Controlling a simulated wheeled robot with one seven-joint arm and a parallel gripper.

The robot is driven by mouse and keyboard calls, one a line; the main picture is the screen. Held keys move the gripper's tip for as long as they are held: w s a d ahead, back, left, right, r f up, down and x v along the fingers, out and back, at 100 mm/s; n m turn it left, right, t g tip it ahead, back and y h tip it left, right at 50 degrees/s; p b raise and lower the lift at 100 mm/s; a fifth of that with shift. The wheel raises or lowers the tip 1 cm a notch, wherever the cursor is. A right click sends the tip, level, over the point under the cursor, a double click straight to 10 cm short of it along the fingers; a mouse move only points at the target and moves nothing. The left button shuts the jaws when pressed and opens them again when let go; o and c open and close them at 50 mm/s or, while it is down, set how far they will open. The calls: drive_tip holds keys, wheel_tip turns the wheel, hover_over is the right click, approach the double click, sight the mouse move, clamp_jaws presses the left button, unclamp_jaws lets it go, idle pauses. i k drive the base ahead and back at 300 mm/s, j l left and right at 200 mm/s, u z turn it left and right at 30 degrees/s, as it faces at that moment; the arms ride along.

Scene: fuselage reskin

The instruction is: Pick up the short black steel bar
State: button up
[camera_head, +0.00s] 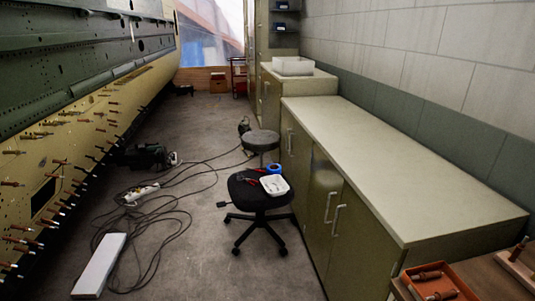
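I cannot make out a short black steel bar anywhere in the head view. A black wheeled stool (256,197) stands mid-floor with a white tray (274,186), a blue ring-shaped item (274,169) and a red-handled tool (249,180) on its seat. Any small dark thing on that black seat is too small to tell. My gripper is not in view.
The fuselage side (60,130) with many protruding pins runs along the left. Cables (160,225) and a long white block (99,266) lie on the floor. A cabinet counter (385,165) is bare on the right; an orange tray (437,285) sits bottom right.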

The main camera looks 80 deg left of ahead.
sight(36, 203)
drive_tip(key=j+u, duration=0.15)
drive_tip(key=u, duration=4.1)
drive_tip(key=i+l+u, duration=0.1)
drive_tip(key=i+l, duration=0.75)
drive_tip(key=l, duration=0.2)
drive_tip(key=i+l+u, duration=0.15)
drive_tip(key=i+l, duration=0.3)
drive_tip(key=l, duration=0.1)
